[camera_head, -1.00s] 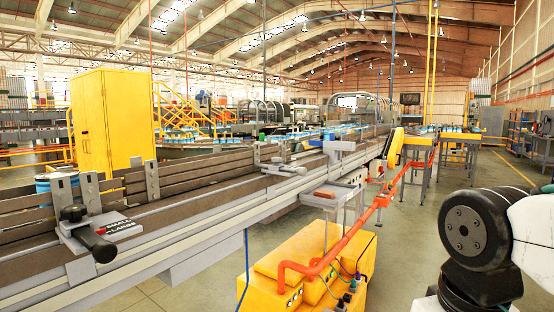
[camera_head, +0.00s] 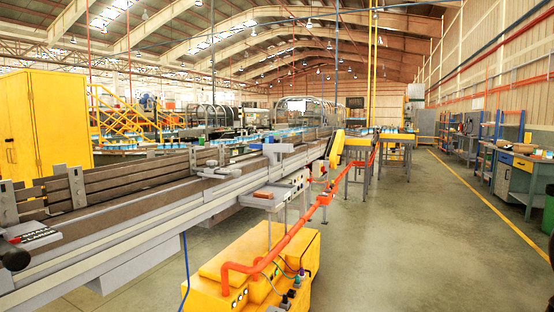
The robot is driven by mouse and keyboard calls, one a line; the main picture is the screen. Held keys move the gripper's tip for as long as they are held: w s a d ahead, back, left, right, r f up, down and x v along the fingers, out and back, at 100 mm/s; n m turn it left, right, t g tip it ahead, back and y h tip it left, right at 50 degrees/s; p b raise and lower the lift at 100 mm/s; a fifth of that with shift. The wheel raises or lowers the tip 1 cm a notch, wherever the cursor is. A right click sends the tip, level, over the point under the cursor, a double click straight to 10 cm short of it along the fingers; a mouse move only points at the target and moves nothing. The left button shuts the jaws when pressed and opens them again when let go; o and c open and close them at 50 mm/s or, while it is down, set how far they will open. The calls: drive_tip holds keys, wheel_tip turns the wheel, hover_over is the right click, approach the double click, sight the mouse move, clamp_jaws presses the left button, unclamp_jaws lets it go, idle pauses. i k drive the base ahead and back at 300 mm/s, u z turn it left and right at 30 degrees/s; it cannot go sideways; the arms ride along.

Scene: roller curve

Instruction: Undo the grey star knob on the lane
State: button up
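The lane (camera_head: 130,222) is a long grey conveyor with side rails, running from the lower left towards the back centre. A small grey fitting (camera_head: 222,171) sits on its near rail around mid-length; it is too small to tell whether it is the grey star knob. At the left edge, a plate marked SMALL and LARGE (camera_head: 34,236) lies on the lane beside a dark round handle end (camera_head: 15,259), which is partly cut off. My gripper is not in view.
A yellow machine base (camera_head: 255,265) and an orange pipe (camera_head: 300,222) stand in front of the lane. A brown block (camera_head: 264,195) lies on a small side shelf. Open floor (camera_head: 420,240) lies to the right, with workbenches (camera_head: 518,178) along the wall.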

sight(212, 164)
drive_tip(key=z, duration=0.45)
drive_tip(key=i, duration=2.1)
drive_tip(key=u, duration=1.1)
drive_tip(key=i, duration=0.95)
drive_tip(key=u, duration=0.9)
